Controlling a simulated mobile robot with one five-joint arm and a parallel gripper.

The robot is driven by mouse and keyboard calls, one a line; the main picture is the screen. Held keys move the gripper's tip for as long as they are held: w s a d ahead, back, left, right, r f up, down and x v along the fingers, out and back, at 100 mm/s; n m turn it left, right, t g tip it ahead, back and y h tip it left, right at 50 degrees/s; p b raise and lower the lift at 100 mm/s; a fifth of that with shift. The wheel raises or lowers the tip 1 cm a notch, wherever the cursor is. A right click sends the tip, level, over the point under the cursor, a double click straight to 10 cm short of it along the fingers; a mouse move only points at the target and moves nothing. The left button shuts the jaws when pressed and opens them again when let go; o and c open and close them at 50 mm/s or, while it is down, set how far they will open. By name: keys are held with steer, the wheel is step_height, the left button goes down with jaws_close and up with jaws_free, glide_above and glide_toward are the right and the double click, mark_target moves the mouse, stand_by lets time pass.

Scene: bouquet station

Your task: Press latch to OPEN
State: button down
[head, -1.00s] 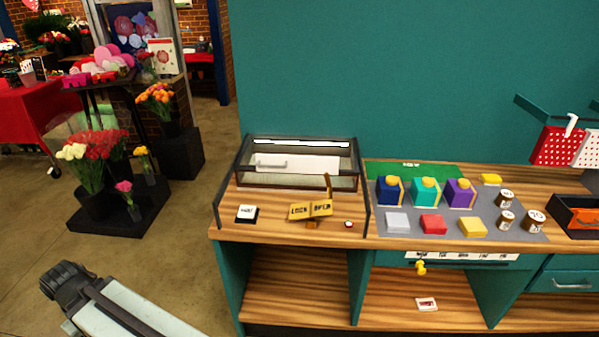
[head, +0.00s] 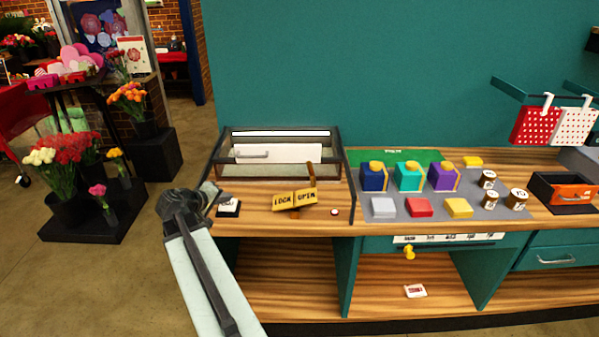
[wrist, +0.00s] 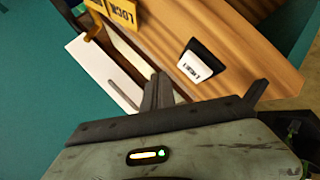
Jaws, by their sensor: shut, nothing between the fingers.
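The latch (head: 295,199) is a yellow plate marked LOCK on its left half and OPEN on its right, with an upright brown lever (head: 309,178) behind it. It stands on the wooden counter in front of a glass-topped case (head: 280,152). In the wrist view part of the LOCK plate (wrist: 122,13) shows at the top, and its OPEN half is out of frame. My gripper (head: 214,190) is at the counter's left end, left of the latch and apart from it.
A small black-and-white labelled block (head: 229,207) sits beside my gripper; it also shows in the wrist view (wrist: 200,62). A small red-and-white button (head: 334,212) lies right of the latch. Coloured boxes and jars stand on a grey mat (head: 385,217) farther right.

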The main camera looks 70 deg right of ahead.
steer(key=s+d+r+g+h+b, duration=0.1)
steer(key=s+d+r, duration=0.4)
steer(key=s+d, duration=0.6)
steer(key=d+g+h, duration=0.1)
steer(key=d+h, duration=0.1)
steer(key=shift+s+d+r+g+h, duration=0.2)
steer(key=shift+s+r+g+h, duration=0.1)
steer(key=shift+s+r, duration=0.1)
steer(key=shift+d, duration=0.1)
steer(key=b+x, duration=0.1)
steer(key=x, duration=0.3)
steer(key=s+b+x, duration=0.1)
steer(key=x, duration=0.3)
steer(key=s+f+b+x, duration=0.1)
steer(key=x, duration=0.3)
steer(key=shift+s+f, duration=0.1)
steer(key=shift+s, duration=0.2)
